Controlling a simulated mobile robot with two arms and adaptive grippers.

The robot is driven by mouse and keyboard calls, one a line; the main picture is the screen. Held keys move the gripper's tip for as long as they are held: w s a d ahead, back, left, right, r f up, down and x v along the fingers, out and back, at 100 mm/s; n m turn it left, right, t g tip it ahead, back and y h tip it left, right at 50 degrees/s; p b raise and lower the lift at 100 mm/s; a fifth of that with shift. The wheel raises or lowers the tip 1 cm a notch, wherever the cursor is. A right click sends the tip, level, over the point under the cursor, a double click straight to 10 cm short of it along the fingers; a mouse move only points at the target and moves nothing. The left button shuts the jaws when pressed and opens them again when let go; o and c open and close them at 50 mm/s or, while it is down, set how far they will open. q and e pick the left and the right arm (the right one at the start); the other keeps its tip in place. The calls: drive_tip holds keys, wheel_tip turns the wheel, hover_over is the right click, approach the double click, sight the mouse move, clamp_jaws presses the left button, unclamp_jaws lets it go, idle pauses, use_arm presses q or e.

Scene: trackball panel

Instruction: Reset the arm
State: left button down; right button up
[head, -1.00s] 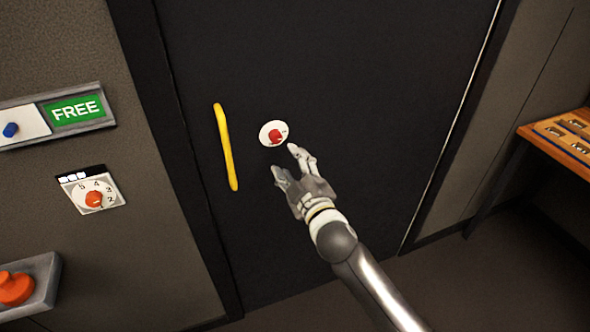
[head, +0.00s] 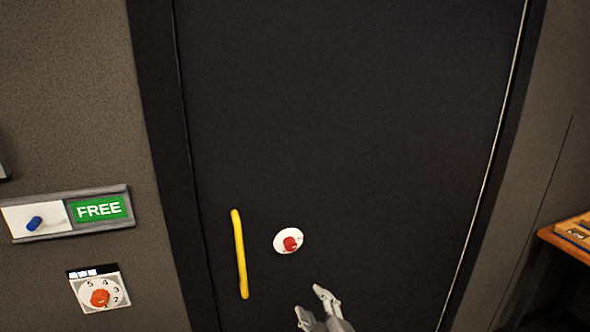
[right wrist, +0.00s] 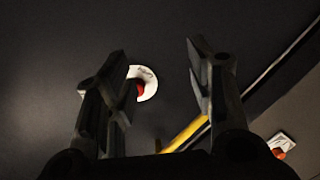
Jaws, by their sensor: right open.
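My right gripper (head: 318,306) is at the bottom of the head view, below and to the right of a red knob (head: 291,244) on a round white plate (head: 280,238). Its fingers are apart with nothing between them. In the right wrist view the right gripper (right wrist: 155,85) shows two dark, separated fingers, and the left finger partly covers the red knob (right wrist: 139,90) and its white plate (right wrist: 149,82). The gripper appears apart from the knob. My left gripper is not in view.
The knob is on a dark door (head: 350,120) with a yellow bar handle (head: 240,255). On the left wall are a FREE sign (head: 99,209) with a blue knob (head: 34,223) and a numbered dial (head: 100,297). A wooden desk (head: 570,240) stands at the right edge.

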drive_tip(key=s+d+f+m+g+h, duration=0.1)
drive_tip(key=s+d+f+m+g, duration=0.3)
drive_tip(key=f, duration=0.8)
drive_tip(key=s+d+f+n+g+h, duration=0.1)
drive_tip(key=s+d+f, duration=0.35)
drive_tip(key=f, duration=0.75)
drive_tip(key=s+d+f+m+g+h, duration=0.1)
drive_tip(key=s+d+f+m+g, duration=0.1)
drive_tip(key=s+f, duration=0.7)
drive_tip(key=s+d+f+m+g, duration=0.1)
drive_tip(key=s+d+f+g, duration=0.1)
drive_tip(key=s+f, duration=0.4)
drive_tip(key=s+d+f+m+g+h, duration=0.1)
drive_tip(key=s+f, duration=0.6)
drive_tip(key=s, duration=1)
drive_tip(key=s+d+f+m+g, duration=0.3)
drive_tip(key=s+f, duration=0.4)
drive_tip(key=s, duration=0.5)
drive_tip(key=shift+s+d+f+g, duration=0.15)
drive_tip(key=shift+d+f+g, duration=0.05)
drive_tip(key=shift+d+g, duration=0.65)
